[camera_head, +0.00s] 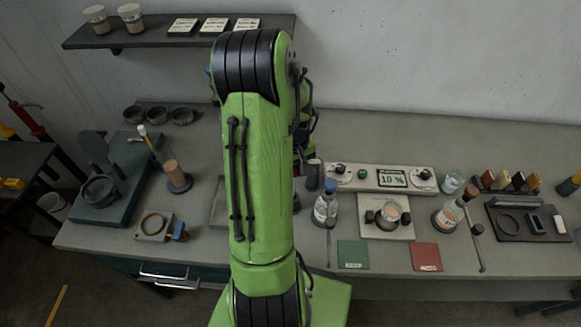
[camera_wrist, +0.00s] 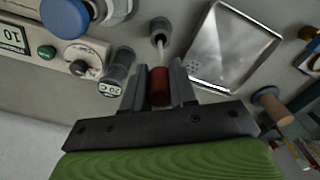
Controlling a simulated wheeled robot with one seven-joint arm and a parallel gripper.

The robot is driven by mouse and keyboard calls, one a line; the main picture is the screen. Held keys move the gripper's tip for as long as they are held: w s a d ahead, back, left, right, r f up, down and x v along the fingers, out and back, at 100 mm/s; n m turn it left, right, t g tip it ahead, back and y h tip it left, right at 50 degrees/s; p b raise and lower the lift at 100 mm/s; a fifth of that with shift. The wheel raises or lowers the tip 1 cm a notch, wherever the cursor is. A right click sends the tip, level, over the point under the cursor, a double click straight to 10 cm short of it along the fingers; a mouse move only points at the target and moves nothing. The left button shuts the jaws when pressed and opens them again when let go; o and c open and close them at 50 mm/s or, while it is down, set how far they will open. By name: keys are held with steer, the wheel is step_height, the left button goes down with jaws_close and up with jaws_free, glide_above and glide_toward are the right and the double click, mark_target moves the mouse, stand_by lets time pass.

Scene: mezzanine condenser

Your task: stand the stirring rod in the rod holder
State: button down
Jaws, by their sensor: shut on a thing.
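The stirring rod (camera_wrist: 159,88) shows in the wrist view as a dark red grip with a thin pale shaft. My gripper (camera_wrist: 160,86) is shut on the red grip, one finger on each side. The shaft runs up the picture to a small dark round cup with an opening, which looks like the rod holder (camera_wrist: 159,25). The shaft's far end overlaps the cup's mouth; I cannot tell whether it is inside or just above. In the head view my arm hides the gripper, rod and holder.
Beside the holder in the wrist view are a shallow metal tray (camera_wrist: 232,45) and a dark labelled cylinder (camera_wrist: 116,72). A wall shelf (camera_head: 180,35) is behind.

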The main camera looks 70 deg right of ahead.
step_height(320, 180, down, 7)
steer(key=b, duration=0.5)
steer(key=shift+a+r, duration=0.1)
steer(key=shift+r, duration=0.15)
steer(key=c, duration=0.8)
jaws_free()
step_height(320, 180, up, 16)
steer(key=shift+f+p, duration=0.1)
steer(key=shift+p, duration=0.7)
